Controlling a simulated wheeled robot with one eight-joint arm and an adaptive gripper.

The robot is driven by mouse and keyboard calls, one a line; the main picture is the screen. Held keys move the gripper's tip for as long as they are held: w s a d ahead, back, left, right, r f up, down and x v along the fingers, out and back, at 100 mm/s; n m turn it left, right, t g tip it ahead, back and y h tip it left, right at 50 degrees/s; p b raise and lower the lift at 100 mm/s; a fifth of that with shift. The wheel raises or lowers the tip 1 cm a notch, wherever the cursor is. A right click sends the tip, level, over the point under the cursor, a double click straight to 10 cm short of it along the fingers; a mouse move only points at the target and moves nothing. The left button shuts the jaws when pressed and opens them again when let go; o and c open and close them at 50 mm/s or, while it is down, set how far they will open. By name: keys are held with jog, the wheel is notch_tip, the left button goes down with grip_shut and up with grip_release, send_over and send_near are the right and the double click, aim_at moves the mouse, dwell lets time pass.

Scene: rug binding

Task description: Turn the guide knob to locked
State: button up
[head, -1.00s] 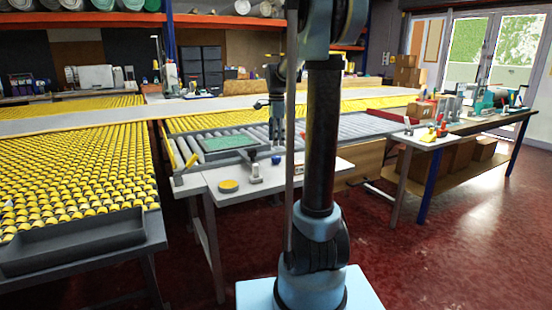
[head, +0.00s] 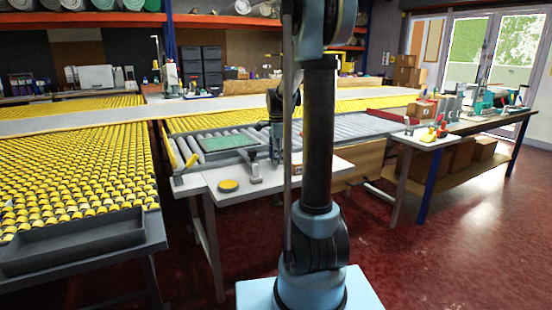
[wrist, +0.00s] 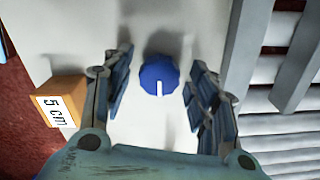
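The guide knob (wrist: 159,75) is round and blue, with a white mark on its lower side in the wrist view. It sits on a pale flat surface (wrist: 150,20). My gripper (wrist: 158,84) is open, with one finger on each side of the knob and a visible gap on both sides. In the head view, my gripper (head: 277,153) is low over the rear edge of the white bench (head: 205,183). The knob cannot be made out in the head view. No readable lock marking shows.
A wooden block labelled "5 cm" (wrist: 58,105) lies left of my gripper. Grey rollers (wrist: 285,100) run along the right. On the bench are a yellow disc (head: 228,185) and a small grey device (head: 255,172). A green mat (head: 229,143) lies behind them.

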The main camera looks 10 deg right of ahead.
jog(key=c, duration=0.9)
jog(key=shift+n, duration=0.3)
jog(key=n, duration=1)
jog(key=shift+w+n, duration=0.1)
jog(key=shift+n, duration=0.2)
jog(key=n, duration=1.2)
jog(key=shift+n, duration=0.3)
jog(key=o, duration=1.1)
